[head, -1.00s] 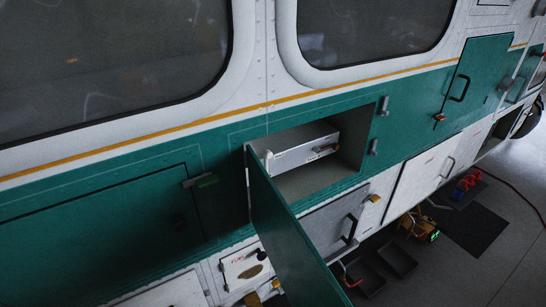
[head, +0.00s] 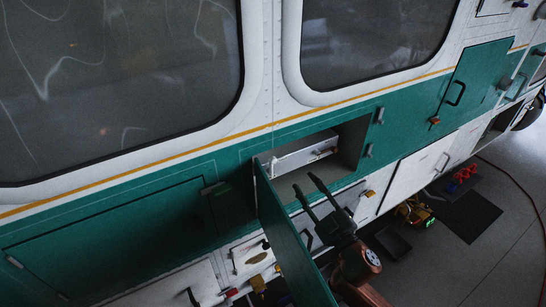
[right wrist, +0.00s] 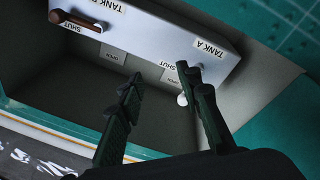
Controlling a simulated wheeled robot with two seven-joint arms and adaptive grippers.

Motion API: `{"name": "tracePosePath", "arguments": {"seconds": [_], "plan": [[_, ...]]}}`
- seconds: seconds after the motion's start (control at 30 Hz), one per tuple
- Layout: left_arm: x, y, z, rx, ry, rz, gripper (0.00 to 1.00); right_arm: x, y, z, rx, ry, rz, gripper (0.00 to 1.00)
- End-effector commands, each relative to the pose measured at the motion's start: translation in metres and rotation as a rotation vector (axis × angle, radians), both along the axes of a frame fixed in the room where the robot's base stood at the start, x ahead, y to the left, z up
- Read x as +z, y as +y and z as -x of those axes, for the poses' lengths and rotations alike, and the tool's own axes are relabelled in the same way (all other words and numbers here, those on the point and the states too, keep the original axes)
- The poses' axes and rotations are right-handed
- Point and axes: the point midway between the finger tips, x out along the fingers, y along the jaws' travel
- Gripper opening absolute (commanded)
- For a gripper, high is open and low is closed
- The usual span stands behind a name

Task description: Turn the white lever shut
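The white lever (right wrist: 182,99) shows in the right wrist view as a pale rounded end beside an OPEN tag, under the TANK A and SHUT labels on a light grey box (right wrist: 155,45). The rest of the lever is hidden behind one finger. My right gripper (right wrist: 163,75) is open and empty. One finger overlaps the lever in the picture; I cannot tell whether they touch. The other finger is well to the left. In the head view, my right gripper (head: 305,181) is at the mouth of the open compartment, in front of the box (head: 305,153). My left gripper is out of view.
A brown-handled lever (right wrist: 75,22) lies along a SHUT label at the box's other end. The open green door (head: 290,240) hangs at the left of the compartment, close to my right arm. Dark trays and a yellow item (head: 415,212) are on the floor at right.

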Motion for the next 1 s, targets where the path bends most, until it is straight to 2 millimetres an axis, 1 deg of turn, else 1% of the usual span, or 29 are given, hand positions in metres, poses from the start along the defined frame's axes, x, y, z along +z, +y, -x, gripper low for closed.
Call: {"name": "tracePosePath", "arguments": {"seconds": [0.03, 0.1, 0.2, 0.27, 0.37, 0.7, 0.83, 1.0], "plan": [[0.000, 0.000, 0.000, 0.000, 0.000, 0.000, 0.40, 0.017, 0.015, 0.004, 0.047, -0.054, 0.024, 0.32], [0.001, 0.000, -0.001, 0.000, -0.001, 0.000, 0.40, 0.033, 0.033, 0.010, 0.101, -0.112, 0.046, 0.32], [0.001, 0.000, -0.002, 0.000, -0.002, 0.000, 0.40, 0.046, 0.048, 0.017, 0.151, -0.160, 0.069, 0.32], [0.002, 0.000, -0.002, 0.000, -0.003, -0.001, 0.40, 0.049, 0.053, 0.018, 0.165, -0.171, 0.074, 0.32], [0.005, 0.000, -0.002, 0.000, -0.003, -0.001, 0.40, 0.054, 0.060, 0.012, 0.169, -0.176, 0.074, 0.32], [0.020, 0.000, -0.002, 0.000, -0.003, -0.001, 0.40, 0.068, 0.091, -0.026, 0.168, -0.174, 0.074, 0.32], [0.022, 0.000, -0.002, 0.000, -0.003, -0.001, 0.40, 0.070, 0.098, -0.035, 0.168, -0.173, 0.074, 0.32], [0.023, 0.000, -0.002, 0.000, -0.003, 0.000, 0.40, 0.070, 0.101, -0.038, 0.168, -0.172, 0.073, 0.32]]}}
